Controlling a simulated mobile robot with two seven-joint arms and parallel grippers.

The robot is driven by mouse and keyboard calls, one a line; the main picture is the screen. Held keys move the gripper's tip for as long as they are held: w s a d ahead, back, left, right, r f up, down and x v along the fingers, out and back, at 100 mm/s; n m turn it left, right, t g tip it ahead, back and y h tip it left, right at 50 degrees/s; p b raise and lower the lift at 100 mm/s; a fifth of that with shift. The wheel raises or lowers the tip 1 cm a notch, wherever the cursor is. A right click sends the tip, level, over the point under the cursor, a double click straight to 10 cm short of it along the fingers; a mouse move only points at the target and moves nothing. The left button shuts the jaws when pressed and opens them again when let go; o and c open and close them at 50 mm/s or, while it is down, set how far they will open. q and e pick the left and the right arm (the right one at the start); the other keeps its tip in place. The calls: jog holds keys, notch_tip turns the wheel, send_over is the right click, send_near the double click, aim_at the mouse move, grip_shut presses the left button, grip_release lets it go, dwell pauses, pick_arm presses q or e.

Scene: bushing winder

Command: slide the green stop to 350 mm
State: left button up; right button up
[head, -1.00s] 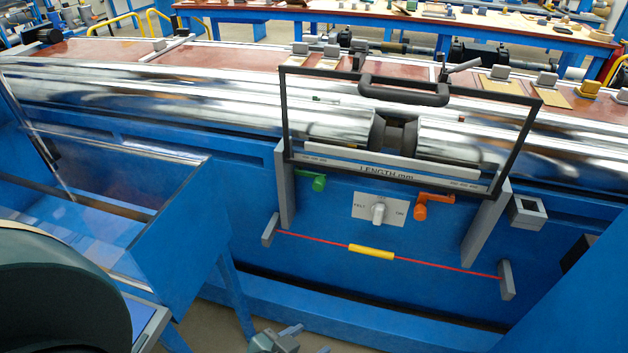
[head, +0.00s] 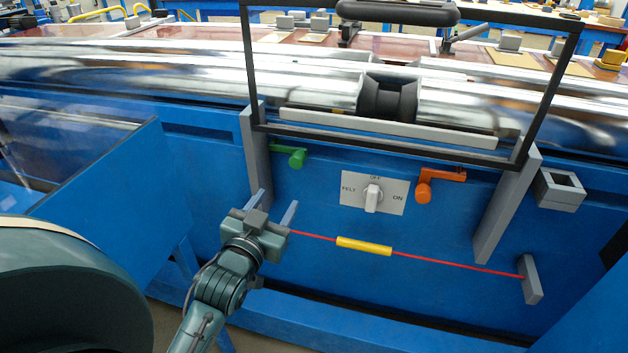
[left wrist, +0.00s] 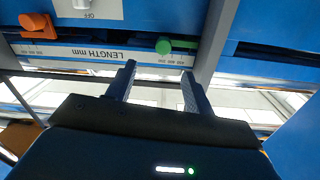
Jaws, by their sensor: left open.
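The green stop (head: 290,156) sits near the left end of the length scale, just right of the left grey post. The orange stop (head: 426,190) sits further right. My right gripper is out of view.
A FELT/OFF/ON switch panel (head: 374,193) sits between the stops. A red cord with a yellow sleeve (head: 364,246) runs below. Grey posts (head: 257,155) and a black guard frame (head: 249,70) flank the scale. A blue tray (head: 105,170) stands at left.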

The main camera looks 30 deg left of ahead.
aim_at(296, 164)
pick_arm(q)
jog(key=w+a, duration=0.1)
jog(key=w, duration=0.3)
jog(key=w+a, duration=0.1)
jog(key=w, duration=0.4)
jog(key=w+a+b, duration=0.1)
jog(key=w, duration=0.3)
jog(key=shift+w+a+r, duration=0.15)
jog(key=shift+a+r, duration=0.05)
jog(key=shift+a, duration=0.05)
jog(key=shift+c, duration=0.5)
grip_shut()
